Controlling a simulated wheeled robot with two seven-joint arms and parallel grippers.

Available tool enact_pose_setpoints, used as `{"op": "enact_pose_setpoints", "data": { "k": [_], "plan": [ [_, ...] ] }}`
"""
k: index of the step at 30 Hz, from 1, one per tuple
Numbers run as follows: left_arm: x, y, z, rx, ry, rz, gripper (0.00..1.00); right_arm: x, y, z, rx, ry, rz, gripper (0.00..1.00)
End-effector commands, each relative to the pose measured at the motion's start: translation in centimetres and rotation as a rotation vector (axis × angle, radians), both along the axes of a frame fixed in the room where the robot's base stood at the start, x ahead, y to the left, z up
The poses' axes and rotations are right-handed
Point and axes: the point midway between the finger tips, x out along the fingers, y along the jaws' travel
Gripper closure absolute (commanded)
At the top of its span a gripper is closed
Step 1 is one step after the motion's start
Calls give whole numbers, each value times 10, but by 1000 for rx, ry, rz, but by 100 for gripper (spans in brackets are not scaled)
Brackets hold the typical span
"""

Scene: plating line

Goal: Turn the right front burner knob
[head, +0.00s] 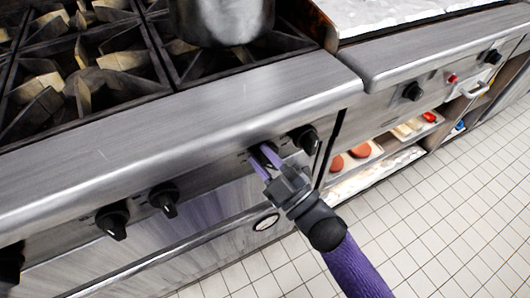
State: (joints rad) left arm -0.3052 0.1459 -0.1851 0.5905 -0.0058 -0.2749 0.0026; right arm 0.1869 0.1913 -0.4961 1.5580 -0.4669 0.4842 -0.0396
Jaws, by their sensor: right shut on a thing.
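The range front has a row of black knobs. My right gripper (263,157), with purple fingers, reaches in from the lower right and is shut on a burner knob (258,160), which is mostly hidden between and behind the fingers. Another black knob (305,138) sits just to the right of it, near the range's right end. Two more knobs, one nearer (164,198) and one farther left (111,220), are on the same panel. Which burner each knob serves cannot be told. My left gripper is not in view.
A metal pot (222,20) stands on the grates (90,75). A second unit (380,100) to the right has knobs, a red button (452,78) and a handle (474,91). Trays of food (352,160) lie on a shelf below. The tiled floor (440,210) is clear.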

Motion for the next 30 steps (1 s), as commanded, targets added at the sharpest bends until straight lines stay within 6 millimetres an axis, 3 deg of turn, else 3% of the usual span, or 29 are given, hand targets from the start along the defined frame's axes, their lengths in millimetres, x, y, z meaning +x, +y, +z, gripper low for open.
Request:
{"op": "enact_pose_setpoints", "data": {
  "k": [1, 23, 24, 28, 30],
  "plan": [
    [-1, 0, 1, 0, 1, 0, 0, 0, -2, -8, -32, 11, -10, 100],
    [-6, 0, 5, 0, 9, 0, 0, 1, -2, -10, -101, -28, -13, 100],
    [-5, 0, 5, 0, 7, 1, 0, 1, -2, -10, -101, -28, -13, 66],
    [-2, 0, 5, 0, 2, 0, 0, 1, -2, -9, -99, -30, -12, 38],
    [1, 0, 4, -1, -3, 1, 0, 1, -1, -9, -97, -32, -10, 37]
  ]
}}
